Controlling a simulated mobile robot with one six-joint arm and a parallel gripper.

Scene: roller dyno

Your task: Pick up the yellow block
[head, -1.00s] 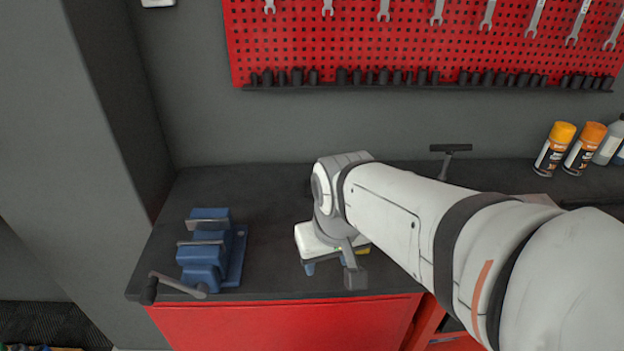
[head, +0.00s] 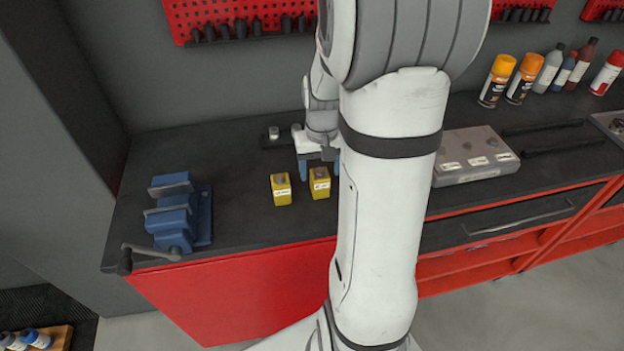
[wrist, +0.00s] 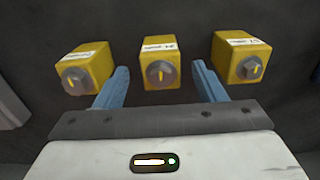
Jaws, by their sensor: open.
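Two yellow blocks show in the head view on the dark bench top, a left one (head: 281,189) and a right one (head: 320,183), each with a white label and a grey knob. In the wrist view there are three yellow blocks in a row: left (wrist: 78,68), middle (wrist: 160,62) and right (wrist: 238,57). My gripper (wrist: 160,88) is open and empty, its blue fingers pointing toward the middle block, one on either side of its line. In the head view my gripper (head: 319,168) is just behind the right visible block. My arm probably hides the third block.
A blue vise (head: 175,215) stands at the left end of the bench. A grey box with labelled knobs (head: 475,158) lies to the right of my arm. Spray cans (head: 497,80) and bottles stand at the back right. Bench between vise and blocks is clear.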

